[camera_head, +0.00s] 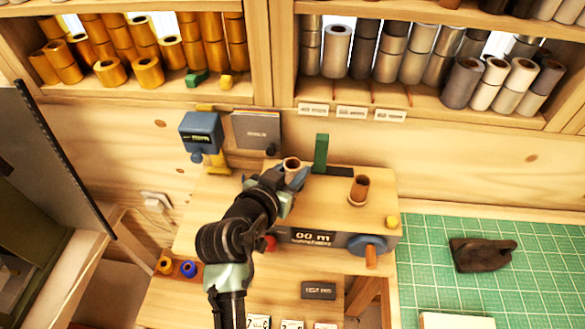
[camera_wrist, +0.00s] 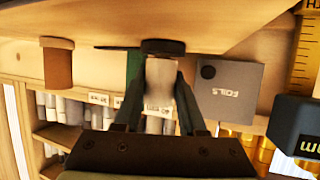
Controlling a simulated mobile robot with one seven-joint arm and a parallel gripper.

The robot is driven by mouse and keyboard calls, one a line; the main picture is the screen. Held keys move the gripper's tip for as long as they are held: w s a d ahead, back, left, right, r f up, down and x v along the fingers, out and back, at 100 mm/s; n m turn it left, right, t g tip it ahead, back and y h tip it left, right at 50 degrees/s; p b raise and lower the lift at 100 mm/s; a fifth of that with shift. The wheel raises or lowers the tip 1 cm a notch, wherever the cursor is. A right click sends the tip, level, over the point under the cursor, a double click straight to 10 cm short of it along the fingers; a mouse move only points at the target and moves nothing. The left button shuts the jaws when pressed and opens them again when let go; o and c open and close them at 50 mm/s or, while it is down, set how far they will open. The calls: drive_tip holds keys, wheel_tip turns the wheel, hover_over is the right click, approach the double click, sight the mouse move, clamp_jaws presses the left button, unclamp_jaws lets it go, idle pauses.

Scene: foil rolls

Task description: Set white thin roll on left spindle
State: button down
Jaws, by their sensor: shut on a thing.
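The white thin roll (camera_head: 291,163) is upright between the fingers of my gripper (camera_head: 288,176), above the left part of the wooden rewinding machine's top (camera_head: 325,215). In the wrist view, which is upside down, the pale roll (camera_wrist: 160,82) sits between the two fingers of my gripper (camera_wrist: 158,98). Its lower end meets or nearly meets a dark round disc (camera_wrist: 163,46), seemingly the left spindle's base; I cannot tell whether they touch. The spindle's shaft is hidden. A brown roll or core (camera_head: 359,189) stands on the right side of the machine, also in the wrist view (camera_wrist: 57,68).
A green upright block (camera_head: 321,153) stands just behind the roll. A blue device (camera_head: 201,134) and a grey FOILS box (camera_head: 257,131) stand behind left. Shelves of gold rolls (camera_head: 147,72) and grey rolls (camera_head: 413,66) line the back. A green cutting mat (camera_head: 540,260) lies right.

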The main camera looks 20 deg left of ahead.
drive_tip(key=shift+c, duration=2)
unclamp_jaws()
drive_tip(key=b+v, duration=0.3)
drive_tip(key=v, duration=1)
